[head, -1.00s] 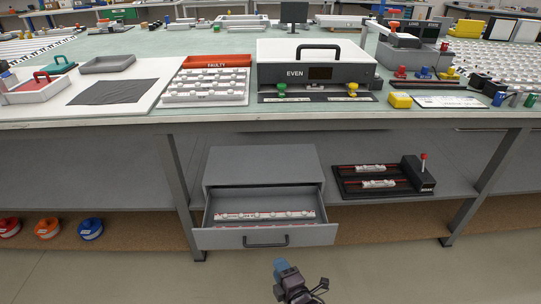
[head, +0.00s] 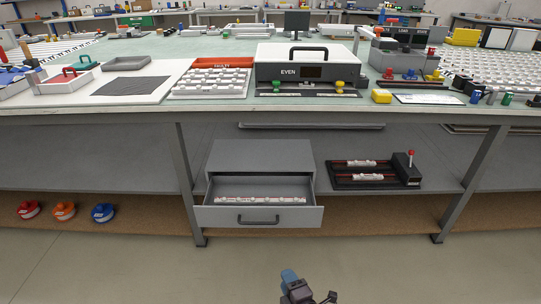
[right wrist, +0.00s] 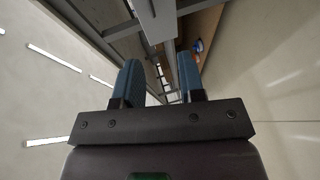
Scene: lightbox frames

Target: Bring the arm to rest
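My right gripper (head: 289,275) shows at the bottom of the head view, low in front of the bench and clear of the drawer. In the right wrist view its two blue fingers stand apart with nothing between them (right wrist: 160,75), so it is open and empty. My left gripper is in neither view. The grey drawer (head: 285,218) under the bench is pulled open and holds a row of white pieces (head: 260,200).
The bench top (head: 215,108) carries a machine marked EVEN (head: 290,73) and a tray marked FAULTY (head: 222,64). A black rack (head: 345,181) stands on the lower shelf, right of the drawer unit. Several tape reels (head: 64,211) lie lower left. The floor in front is clear.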

